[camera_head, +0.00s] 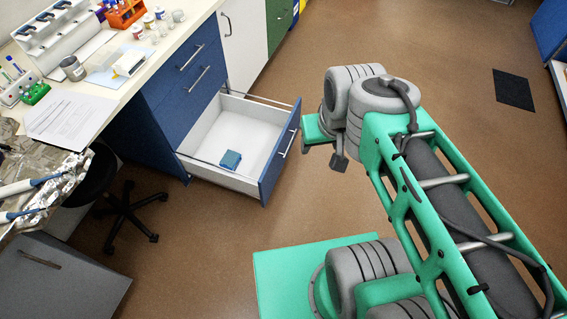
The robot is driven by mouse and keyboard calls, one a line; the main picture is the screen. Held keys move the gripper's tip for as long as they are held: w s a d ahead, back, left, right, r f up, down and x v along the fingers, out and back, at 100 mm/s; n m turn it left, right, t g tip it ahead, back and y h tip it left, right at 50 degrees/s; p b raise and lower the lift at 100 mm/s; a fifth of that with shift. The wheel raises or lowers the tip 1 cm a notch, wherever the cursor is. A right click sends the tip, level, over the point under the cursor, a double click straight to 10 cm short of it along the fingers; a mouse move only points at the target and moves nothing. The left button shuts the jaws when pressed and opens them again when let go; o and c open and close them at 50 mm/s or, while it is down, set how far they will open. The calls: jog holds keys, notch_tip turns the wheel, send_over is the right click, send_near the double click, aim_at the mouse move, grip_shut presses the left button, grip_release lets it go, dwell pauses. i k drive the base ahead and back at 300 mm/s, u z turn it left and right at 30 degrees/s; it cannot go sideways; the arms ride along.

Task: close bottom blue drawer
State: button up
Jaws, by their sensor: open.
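The bottom blue drawer (282,150) is pulled far out of the blue cabinet (150,95), under the bench. Its white inside shows, with a small blue box (230,160) lying on its floor. A metal bar handle (287,144) is on its blue front. The two blue drawers above it, with handles, look shut. My gripper (325,148) is just right of the drawer front, at the end of my green arm. Its fingers are open, with one grey finger showing below the green wrist. Part of it is hidden by my arm. I cannot tell whether it touches the drawer front.
The bench top (130,95) holds pipettes, tube racks, bottles and papers. A black stool (120,205) stands left of the drawer, and a grey cabinet (60,280) is at the lower left.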

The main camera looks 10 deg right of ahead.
aim_at(264, 136)
jog(key=u, duration=0.7)
jog(key=i, duration=0.95)
jog(key=u, duration=0.05)
